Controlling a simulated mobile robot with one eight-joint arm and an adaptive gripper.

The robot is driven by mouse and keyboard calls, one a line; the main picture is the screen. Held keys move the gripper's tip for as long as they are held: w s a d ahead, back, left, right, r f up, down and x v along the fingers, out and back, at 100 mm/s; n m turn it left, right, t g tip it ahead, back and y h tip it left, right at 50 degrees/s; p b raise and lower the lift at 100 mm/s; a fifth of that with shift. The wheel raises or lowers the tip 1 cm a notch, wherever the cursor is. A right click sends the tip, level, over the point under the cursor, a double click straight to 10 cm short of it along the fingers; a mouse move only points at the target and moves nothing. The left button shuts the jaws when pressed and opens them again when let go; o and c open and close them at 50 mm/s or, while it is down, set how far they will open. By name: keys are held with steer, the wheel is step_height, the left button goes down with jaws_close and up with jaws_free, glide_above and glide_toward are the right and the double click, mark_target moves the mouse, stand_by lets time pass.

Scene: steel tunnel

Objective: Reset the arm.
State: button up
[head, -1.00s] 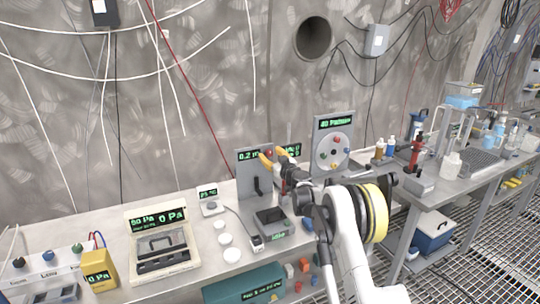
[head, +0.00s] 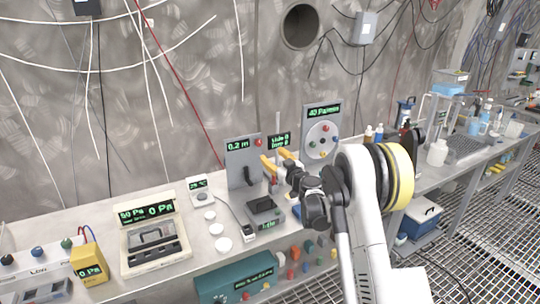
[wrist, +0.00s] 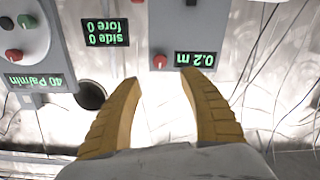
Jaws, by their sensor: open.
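My gripper (head: 275,160) is open and empty, its two yellow-orange fingers apart in front of the bench panels in the head view. In the wrist view my gripper (wrist: 160,85) shows both fingers spread, with only bright wall between them. The arm reaches in from the right and is bent. A grey panel (head: 240,172) reading 0.2 m, with a red button, stands just left of the fingers. It shows upside down in the wrist view (wrist: 215,35).
A dial panel (head: 320,115) stands right of my gripper, with a small side/fore display (head: 279,141) between the panels. Below are a black-topped device (head: 264,212), white discs (head: 222,244) and a pressure case (head: 155,245). A teal box (head: 240,282) sits lower. The wall above is hung with cables.

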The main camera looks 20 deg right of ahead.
steer(key=s+a+r+g+y, duration=0.1)
steer(key=s+a+r+g, duration=0.1)
steer(key=s+a+r, duration=0.35)
steer(key=s+a+r+g, duration=0.2)
steer(key=s+a, duration=0.1)
steer(key=s, duration=0.5)
steer(key=s+a+r+g+y, duration=0.1)
steer(key=s+a+r+g, duration=0.1)
steer(key=s+a+r, duration=0.35)
steer(key=s+d+f+m+g+h, duration=0.1)
steer(key=s+f, duration=0.2)
steer(key=s, duration=0.8)
steer(key=s+d+f+m+g+h, duration=0.2)
steer(key=s+f, duration=0.2)
steer(key=s, duration=0.7)
steer(key=s+d+f+m+g+h, duration=0.1)
steer(key=s+d+f+h, duration=0.1)
steer(key=s, duration=0.9)
steer(key=shift+s+d+f+m+g, duration=0.2)
steer(key=shift+s+f+m+g, duration=0.15)
steer(key=shift+f, duration=0.4)
